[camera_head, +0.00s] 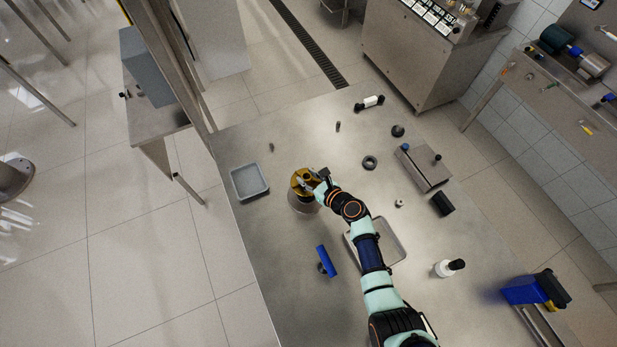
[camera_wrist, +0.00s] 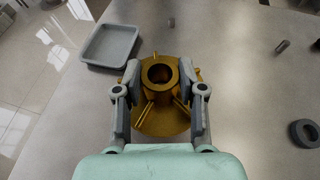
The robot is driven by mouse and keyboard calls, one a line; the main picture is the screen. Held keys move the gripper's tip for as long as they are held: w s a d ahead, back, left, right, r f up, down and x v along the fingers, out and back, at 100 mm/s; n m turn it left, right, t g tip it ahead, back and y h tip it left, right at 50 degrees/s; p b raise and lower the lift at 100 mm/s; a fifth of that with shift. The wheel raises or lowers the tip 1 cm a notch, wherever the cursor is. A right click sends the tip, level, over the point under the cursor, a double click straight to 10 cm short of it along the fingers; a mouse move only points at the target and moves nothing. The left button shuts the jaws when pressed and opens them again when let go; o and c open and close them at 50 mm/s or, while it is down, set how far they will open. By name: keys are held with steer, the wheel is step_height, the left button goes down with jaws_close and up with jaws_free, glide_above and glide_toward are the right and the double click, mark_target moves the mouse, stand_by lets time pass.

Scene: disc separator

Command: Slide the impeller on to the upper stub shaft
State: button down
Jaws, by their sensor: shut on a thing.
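The impeller is a gold-bronze bladed wheel with a central hub and an open bore. It shows in the head view (camera_head: 302,180) and in the wrist view (camera_wrist: 165,122). My gripper (camera_wrist: 159,73) is shut on the impeller, one finger on each side of its hub; it also shows in the head view (camera_head: 314,180). The hub's bore faces the wrist camera. A grey rounded body (camera_head: 301,205) shows just below the impeller in the head view, largely covered by it. I cannot make out the upper stub shaft or whether the impeller touches it.
A grey tray (camera_head: 249,182) lies to the left, near the table edge. A dark ring (camera_head: 370,162), a grey block with knobs (camera_head: 424,167) and a black block (camera_head: 442,204) lie to the right. A blue-handled tool (camera_head: 325,261) and a white bottle (camera_head: 446,268) are nearer the front.

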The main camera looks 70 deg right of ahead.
steer(key=shift+f, duration=0.3)
step_height(320, 180, down, 5)
steer(key=b, duration=0.5)
steer(key=shift+f, duration=0.15)
steer(key=c, duration=1.1)
jaws_free()
steer(key=shift+f, duration=0.1)
steer(key=shift+c, duration=0.2)
steer(key=o, duration=0.5)
steer(key=shift+o, duration=0.2)
steer(key=shift+s, duration=0.1)
steer(key=p+v, duration=0.3)
steer(key=v, duration=1.4)
steer(key=shift+r, duration=0.2)
